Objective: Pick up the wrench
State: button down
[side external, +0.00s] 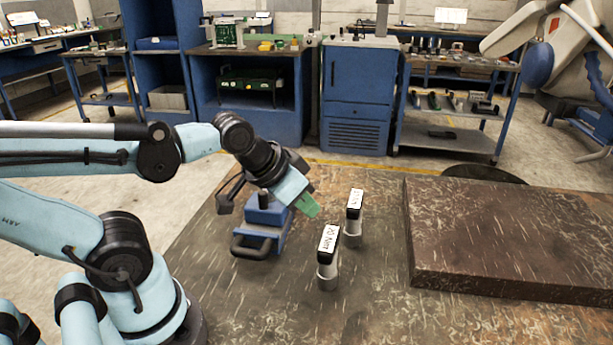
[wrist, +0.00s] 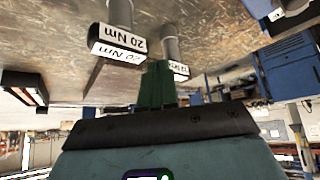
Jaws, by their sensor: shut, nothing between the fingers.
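Two upright tools with grey cylindrical lower ends and black tops bearing white labels stand on the table, probably the wrenches. The nearer tool (side external: 327,258) is right of and in front of my gripper (side external: 310,206). The farther tool (side external: 354,217) stands behind it. In the wrist view, one tool (wrist: 118,42) reads "20 Nm", and the other (wrist: 174,55) is partly hidden behind my green fingers (wrist: 157,75). My gripper is shut and empty, tilted downward above the table, apart from both tools in the side view.
A blue block with a black handle (side external: 262,238) sits just below and left of my gripper. A thick dark brown slab (side external: 510,240) fills the table's right side. The front middle of the worn table (side external: 400,315) is clear. Blue cabinets (side external: 357,95) stand behind.

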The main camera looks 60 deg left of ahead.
grip_release()
dwell(0.5)
jog(key=m+g, duration=0.3)
jog(key=m, duration=0.1)
send_near(354, 211)
jog(key=a, duration=0.2)
jog(key=w+m+g, duration=0.1)
jog(key=w, duration=0.1)
jog(key=w+m+g, duration=0.1)
jog(key=m, duration=0.1)
jog(key=w+m+g, duration=0.1)
jog(key=w, duration=0.1)
jog(key=shift+w+a+r+m+g, duration=0.1)
jog(key=shift+w+a+m+g, duration=0.2)
jog(key=shift+a+m, duration=0.1)
jog(key=shift+w+a+f+m+g, duration=0.1)
jog(key=shift+w+f+m+g, duration=0.15)
jog(key=shift+w+m, duration=0.2)
jog(key=shift+f, duration=6.05)
